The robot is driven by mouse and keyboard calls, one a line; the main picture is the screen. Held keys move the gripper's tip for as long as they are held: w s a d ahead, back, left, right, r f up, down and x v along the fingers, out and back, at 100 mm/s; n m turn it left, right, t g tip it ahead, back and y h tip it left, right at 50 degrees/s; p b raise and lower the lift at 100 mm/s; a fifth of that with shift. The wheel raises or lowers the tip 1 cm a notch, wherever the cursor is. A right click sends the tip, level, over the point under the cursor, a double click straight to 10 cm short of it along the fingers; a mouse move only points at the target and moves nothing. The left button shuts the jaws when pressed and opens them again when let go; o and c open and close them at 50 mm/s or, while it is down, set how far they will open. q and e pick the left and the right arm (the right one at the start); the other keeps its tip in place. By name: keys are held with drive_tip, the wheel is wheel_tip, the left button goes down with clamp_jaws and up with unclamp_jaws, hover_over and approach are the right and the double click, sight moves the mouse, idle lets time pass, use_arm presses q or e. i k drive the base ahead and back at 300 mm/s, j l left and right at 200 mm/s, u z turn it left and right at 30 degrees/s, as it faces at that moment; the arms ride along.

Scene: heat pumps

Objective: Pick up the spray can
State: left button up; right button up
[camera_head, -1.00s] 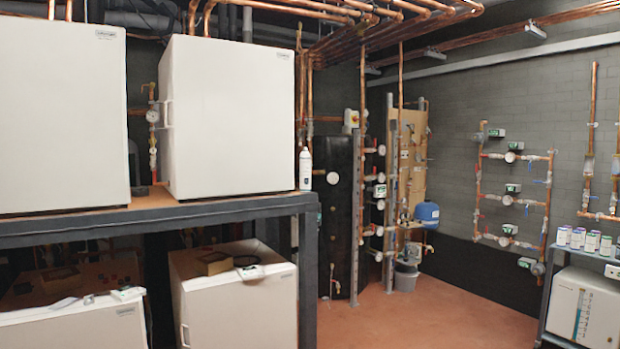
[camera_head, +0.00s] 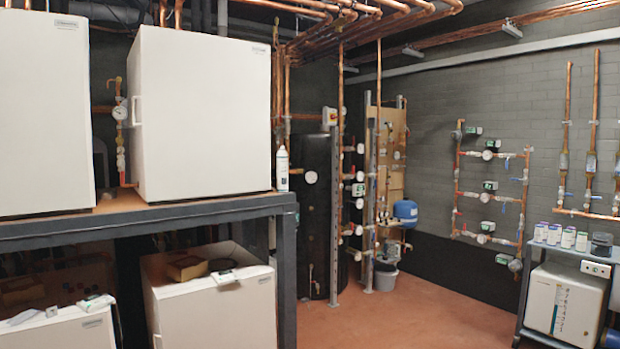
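A white spray can (camera_head: 282,168) with a narrow top stands upright near the right end of the dark metal shelf (camera_head: 180,215). It is just right of the large white heat pump cabinet (camera_head: 203,112). Nothing hides the can in this view. Neither of my grippers shows in the head view.
Lower white cabinets (camera_head: 215,308) stand under the shelf, with small items on top. Open reddish floor (camera_head: 400,310) lies right of the shelf post. A pipe panel (camera_head: 487,190) is on the back wall. A low rack (camera_head: 575,250) with several small cans stands at the far right.

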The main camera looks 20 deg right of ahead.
sight(282, 161)
drive_tip(key=i+j+z, duration=0.1)
drive_tip(key=i+z, duration=0.15)
drive_tip(key=i, duration=0.15)
drive_tip(key=i+j+z, duration=0.2)
drive_tip(key=i, duration=0.15)
drive_tip(key=i+j+z, duration=0.15)
drive_tip(key=i+j, duration=0.25)
drive_tip(key=i, duration=0.25)
drive_tip(key=i+j+z, duration=0.15)
drive_tip(key=i+j, duration=0.35)
drive_tip(key=i, duration=0.15)
drive_tip(key=i+j, duration=0.85)
drive_tip(key=i, duration=0.15)
